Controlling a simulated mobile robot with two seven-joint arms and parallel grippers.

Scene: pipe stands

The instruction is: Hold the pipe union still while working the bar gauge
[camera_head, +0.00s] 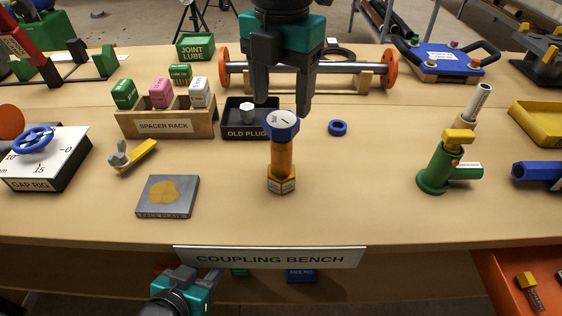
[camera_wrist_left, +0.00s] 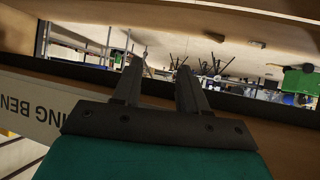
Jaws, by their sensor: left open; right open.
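An upright orange fitting, which looks like the pipe union (camera_head: 281,158), stands on the bench on a hexagonal foot. A blue cap with a white dial face, which looks like the bar gauge (camera_head: 282,123), sits on its top. My right gripper (camera_head: 283,107) points down just over the blue cap, its open fingers on either side and slightly above or behind it; I cannot tell if they touch. My left gripper (camera_head: 200,274) is low in front of the bench edge, well away from the fitting. In the left wrist view its fingers (camera_wrist_left: 158,80) are apart and empty.
A grey plate (camera_head: 167,197), a yellow-handled tool (camera_head: 137,156) and a spacer rack (camera_head: 165,124) lie left of the fitting. A black OLD PLUG tray (camera_head: 236,130) is behind left. A blue ring (camera_head: 338,128) and a green stand (camera_head: 438,170) are right. Bench between is clear.

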